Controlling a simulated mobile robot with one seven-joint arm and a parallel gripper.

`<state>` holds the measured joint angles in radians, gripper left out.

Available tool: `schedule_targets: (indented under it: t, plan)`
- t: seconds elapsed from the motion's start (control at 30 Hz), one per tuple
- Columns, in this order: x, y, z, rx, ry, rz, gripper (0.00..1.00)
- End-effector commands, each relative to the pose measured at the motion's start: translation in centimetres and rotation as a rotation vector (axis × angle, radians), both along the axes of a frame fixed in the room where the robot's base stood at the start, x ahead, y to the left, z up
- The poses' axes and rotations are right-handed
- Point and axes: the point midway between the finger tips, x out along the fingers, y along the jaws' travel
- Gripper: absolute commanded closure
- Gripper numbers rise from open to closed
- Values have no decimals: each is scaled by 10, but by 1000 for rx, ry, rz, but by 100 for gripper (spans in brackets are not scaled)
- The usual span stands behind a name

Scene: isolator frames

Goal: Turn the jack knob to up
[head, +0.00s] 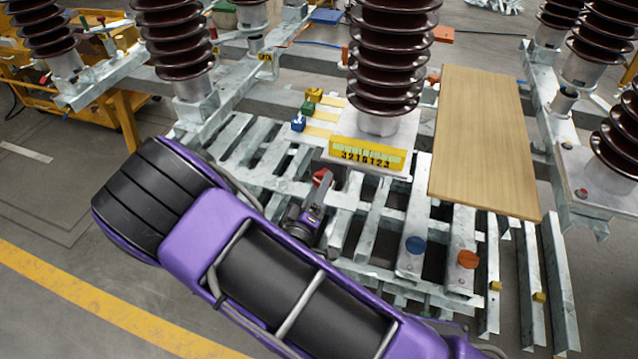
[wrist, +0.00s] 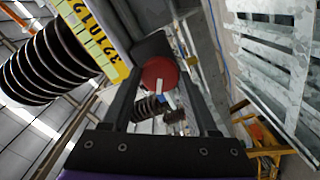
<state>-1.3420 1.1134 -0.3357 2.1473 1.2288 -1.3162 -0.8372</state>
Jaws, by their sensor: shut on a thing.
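A red round knob (head: 321,177) sits at the left front of the insulator's grey base, on the slatted metal frame. In the wrist view the red knob (wrist: 158,74) lies between my two fingers, with a pale white bar across its lower edge. I take it to be the jack knob; no label on it can be read. My gripper (head: 318,186) is shut on it, and its fingers (wrist: 166,62) stand on both sides of the knob. My purple arm reaches in from the lower front. The knob's mount is mostly hidden by the gripper.
A yellow scale plate (head: 367,154) is close to the right of the gripper. A wooden board (head: 487,140) lies at right. Brown ribbed insulators (head: 392,50) rise behind. Open floor (head: 60,200) is at left.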

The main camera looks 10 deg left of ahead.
Motion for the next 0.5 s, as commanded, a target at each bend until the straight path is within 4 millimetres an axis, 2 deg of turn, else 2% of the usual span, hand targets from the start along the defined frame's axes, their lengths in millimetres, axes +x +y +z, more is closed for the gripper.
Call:
schedule_targets:
  t: [0.5]
  plan:
    - [-1, 0, 1, -490, 39, 0, 96]
